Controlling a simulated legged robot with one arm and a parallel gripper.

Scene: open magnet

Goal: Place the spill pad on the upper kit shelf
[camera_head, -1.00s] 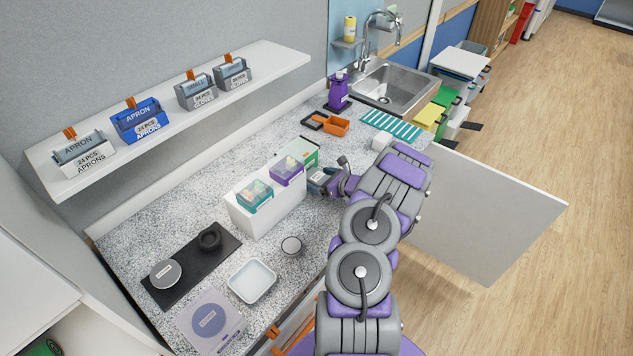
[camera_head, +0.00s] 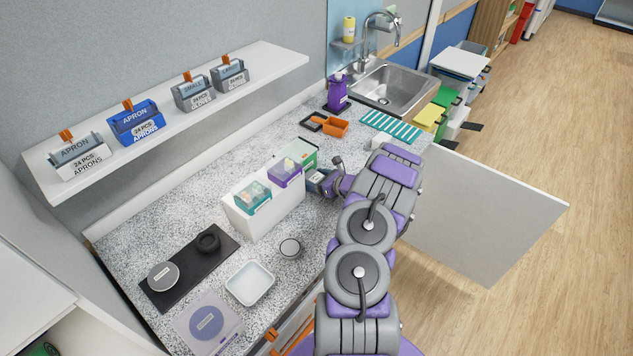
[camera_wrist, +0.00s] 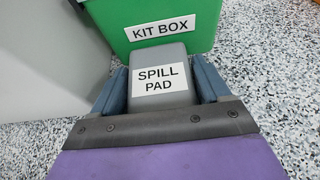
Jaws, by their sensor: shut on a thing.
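The spill pad (camera_wrist: 160,78) is a small grey block with a white label. My gripper (camera_wrist: 160,88) is shut on it, with a blue-grey finger on each side. In the head view my gripper (camera_head: 322,181) is low over the counter, at the right end of a white stand (camera_head: 262,212). The green kit box (camera_wrist: 160,24) is just beyond the pad in the wrist view; I cannot tell whether they touch. No label names the upper kit shelf; a white wall shelf (camera_head: 160,121) holds apron and glove boxes.
A teal box (camera_head: 253,198) and a purple box (camera_head: 286,172) sit on the white stand. A white tray (camera_head: 249,283), a round lidded item (camera_head: 290,249) and a black mat (camera_head: 190,271) are on the speckled counter. A sink (camera_head: 390,87) is at the back.

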